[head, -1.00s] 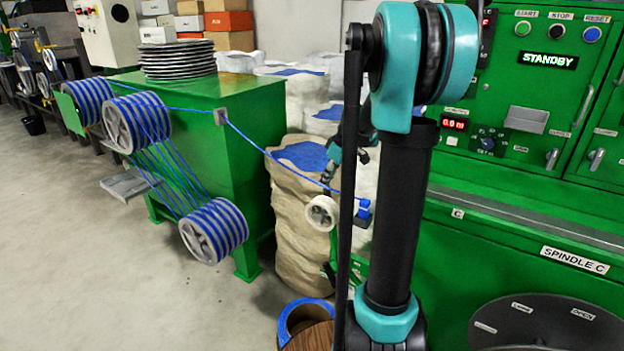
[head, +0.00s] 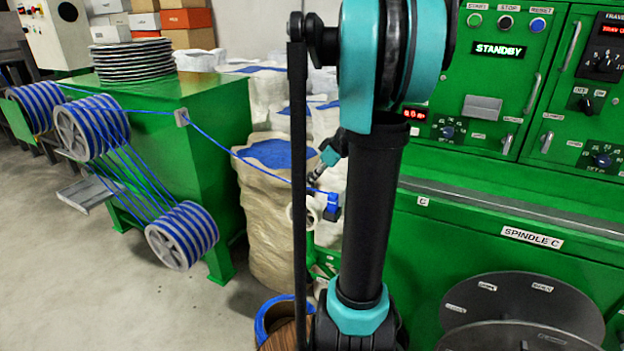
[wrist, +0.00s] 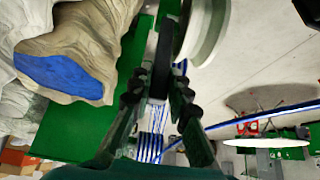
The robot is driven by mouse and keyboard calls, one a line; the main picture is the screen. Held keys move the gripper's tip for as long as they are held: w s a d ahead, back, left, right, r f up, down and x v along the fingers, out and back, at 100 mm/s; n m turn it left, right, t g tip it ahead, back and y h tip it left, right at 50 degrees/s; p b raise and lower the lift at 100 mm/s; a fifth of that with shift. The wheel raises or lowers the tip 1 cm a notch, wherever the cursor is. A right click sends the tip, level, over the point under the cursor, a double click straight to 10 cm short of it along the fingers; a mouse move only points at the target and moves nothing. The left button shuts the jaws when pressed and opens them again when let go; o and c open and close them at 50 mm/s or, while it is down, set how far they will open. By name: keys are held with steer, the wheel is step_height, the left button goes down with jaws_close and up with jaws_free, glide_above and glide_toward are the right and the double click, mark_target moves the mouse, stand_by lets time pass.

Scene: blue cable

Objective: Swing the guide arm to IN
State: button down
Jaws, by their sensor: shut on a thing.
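In the wrist view my gripper (wrist: 158,100) has its two dark fingers closed on a dark narrow bar (wrist: 163,60), which looks like the guide arm. A white wheel (wrist: 207,25) sits beside the bar at the top. In the head view a small white wheel (head: 297,214) shows near a blue block (head: 332,206), with my teal wrist just above them. The blue cable (head: 215,145) runs from the green cabinet's corner to that block. My own arm column and a dark rod hide part of this area, and no IN mark is readable.
A green cabinet (head: 205,150) with striped blue cable drums (head: 182,235) stands left. Wrapped sacks (head: 268,220) and a blue-rimmed reel (head: 268,318) are close to the wheel. A green machine (head: 420,260) with a STANDBY display stands right. Floor at lower left is clear.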

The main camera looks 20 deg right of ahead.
steer(key=c, duration=1.4)
jaws_free()
steer(key=shift+s+d, duration=0.2)
steer(key=shift+c, duration=0.2)
steer(key=v, duration=1.2)
steer(key=shift+f, duration=0.1)
steer(key=a+f+m, duration=0.1)
steer(key=a+f, duration=0.1)
steer(key=a+f+m+h, duration=0.1)
steer(key=a+f, duration=0.2)
steer(key=s+a+f+m+h, duration=0.1)
steer(key=a+f+m, duration=0.1)
steer(key=f, duration=0.1)
steer(key=shift+a, duration=0.25)
steer(key=s+a+f+m+t+h, duration=0.2)
steer(key=s+a+f+m, duration=0.1)
steer(key=a+f+m, duration=0.3)
steer(key=s+f+g, duration=0.1)
steer(key=s+f, duration=0.2)
steer(key=s, duration=0.3)
steer(key=s+a+f+n+g, duration=0.1)
steer(key=s+f, duration=0.3)
steer(key=s, duration=0.3)
steer(key=shift+f+h, duration=0.2)
steer(key=shift+h, duration=0.1)
